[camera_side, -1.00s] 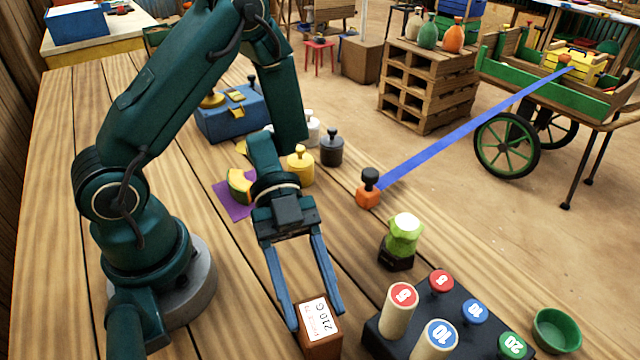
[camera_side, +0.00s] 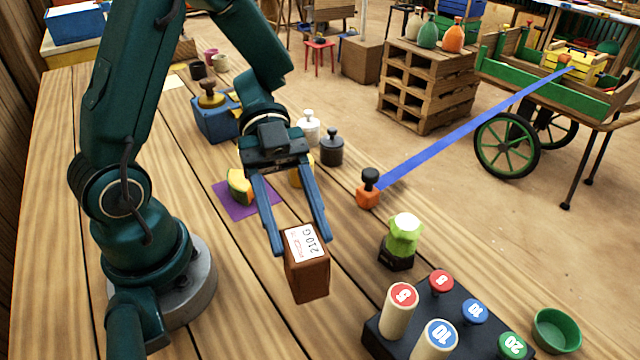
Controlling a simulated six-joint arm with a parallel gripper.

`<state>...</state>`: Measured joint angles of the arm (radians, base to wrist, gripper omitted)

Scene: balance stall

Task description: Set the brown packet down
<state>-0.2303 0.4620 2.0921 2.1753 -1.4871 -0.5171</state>
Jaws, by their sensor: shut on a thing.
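The brown packet (camera_side: 307,276) is a small upright block with a white label reading 210 G on its top. My gripper (camera_side: 300,246) is shut on the packet's upper end, one blue finger on each side. The packet looks to be held above the wooden table (camera_side: 240,320); how high its bottom is, I cannot tell exactly.
A purple cloth (camera_side: 262,208) with a yellow-green piece (camera_side: 239,186) lies behind my gripper's left side.

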